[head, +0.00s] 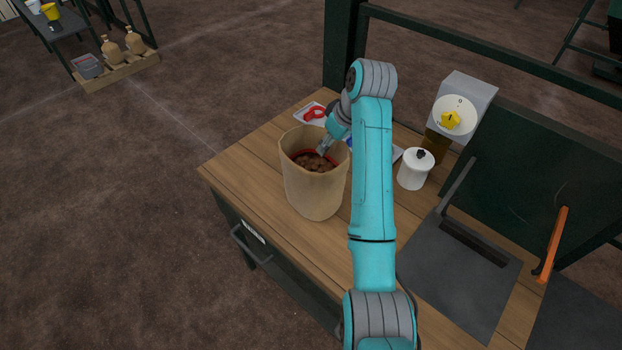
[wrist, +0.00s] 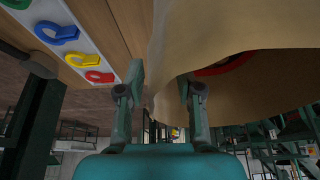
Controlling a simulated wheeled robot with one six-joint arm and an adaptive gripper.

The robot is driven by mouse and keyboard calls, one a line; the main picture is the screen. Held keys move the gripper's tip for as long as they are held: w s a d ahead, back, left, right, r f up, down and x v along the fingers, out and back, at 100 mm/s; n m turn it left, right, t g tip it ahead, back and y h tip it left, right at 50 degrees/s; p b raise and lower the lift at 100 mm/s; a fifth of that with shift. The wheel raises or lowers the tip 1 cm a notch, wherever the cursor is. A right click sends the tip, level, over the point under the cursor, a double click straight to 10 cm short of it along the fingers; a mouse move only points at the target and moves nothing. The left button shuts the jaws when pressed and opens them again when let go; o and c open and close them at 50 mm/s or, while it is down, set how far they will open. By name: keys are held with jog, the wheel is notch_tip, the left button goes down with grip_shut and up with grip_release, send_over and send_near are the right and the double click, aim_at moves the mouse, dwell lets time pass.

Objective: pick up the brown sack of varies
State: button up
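The brown sack (head: 315,190) stands upright on the wooden table, its top open and brown lumpy contents showing inside. A red ring shows within its mouth. My gripper (head: 322,149) is at the sack's far right rim, with a finger reaching into the mouth. In the wrist view, the sack's tan wall (wrist: 230,28) fills the upper right. My gripper (wrist: 164,78) has its two fingers apart there, with part of the sack's rim between them. The left finger is outside the sack and the right one is on the mouth side. I cannot tell whether either finger touches the paper.
A tray with coloured hooks (wrist: 75,45) lies behind the sack; a red hook (head: 315,113) shows in the head view. A white lidded jar (head: 415,170), a grey dispenser with a dial (head: 463,103) and a dark panel (head: 550,175) stand to the right. The table's left front is clear.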

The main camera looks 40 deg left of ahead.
jog(key=shift+x, duration=0.8)
grip_shut()
jog(key=shift+r, duration=0.15)
